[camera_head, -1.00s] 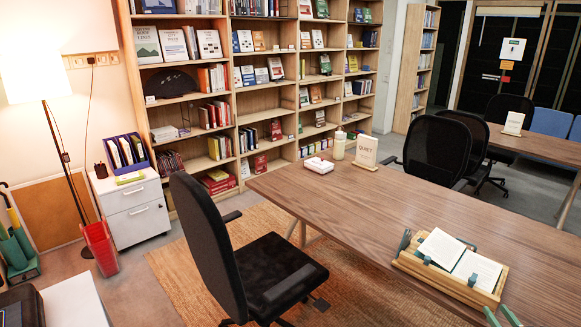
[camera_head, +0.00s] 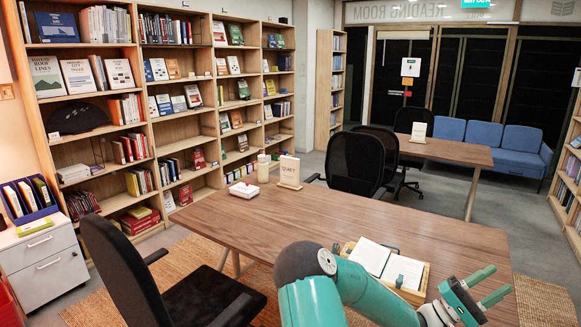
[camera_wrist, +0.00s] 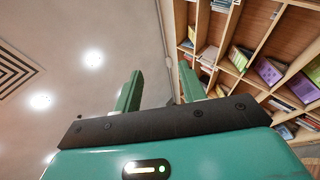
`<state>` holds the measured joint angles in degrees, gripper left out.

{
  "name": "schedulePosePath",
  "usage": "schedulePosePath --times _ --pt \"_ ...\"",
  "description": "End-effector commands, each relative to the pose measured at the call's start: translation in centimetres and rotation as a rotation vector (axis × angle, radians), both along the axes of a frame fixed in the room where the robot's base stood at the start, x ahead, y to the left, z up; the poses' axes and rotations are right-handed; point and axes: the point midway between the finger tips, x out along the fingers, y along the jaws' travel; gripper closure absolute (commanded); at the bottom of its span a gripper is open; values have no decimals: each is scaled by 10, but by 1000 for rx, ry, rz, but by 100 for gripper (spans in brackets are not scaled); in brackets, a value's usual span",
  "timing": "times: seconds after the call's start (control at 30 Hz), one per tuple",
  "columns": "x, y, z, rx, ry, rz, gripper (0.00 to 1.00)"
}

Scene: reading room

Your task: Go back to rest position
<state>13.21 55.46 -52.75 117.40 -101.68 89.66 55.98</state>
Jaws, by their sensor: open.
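My gripper (camera_head: 486,282) is at the lower right of the head view, at the end of my teal arm. Its two fingers are spread apart with nothing between them. It is raised in front of the wooden table (camera_head: 320,222), to the right of an open book (camera_head: 388,263) on a wooden stand (camera_head: 412,293). My arm hides part of the table's near edge. In the wrist view, the two green fingers (camera_wrist: 158,92) stand apart and empty, pointing toward the ceiling and a bookshelf (camera_wrist: 255,50).
A black chair (camera_head: 125,270) stands at the table's near left. Bookshelves (camera_head: 200,143) line the left wall. Blue seats (camera_head: 485,140) are at the back. Floor is clear right of the table.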

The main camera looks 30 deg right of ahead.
Motion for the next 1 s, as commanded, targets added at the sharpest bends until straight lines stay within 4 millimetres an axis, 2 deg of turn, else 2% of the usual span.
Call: schedulePosePath --times 0.1,0.2,0.37,0.57,0.7,0.87,1.0 --pt "-14 22 -9 103 -203 -90 59" --pt "-19 42 -22 210 -358 -151 59" --pt "-15 81 -45 409 -589 -212 59" --pt "9 139 -68 691 -845 -224 59" --pt "33 186 -76 905 -998 -190 59" --pt "62 246 -74 1156 -1145 -108 59" --pt "85 303 -64 1374 -1246 -3 59"
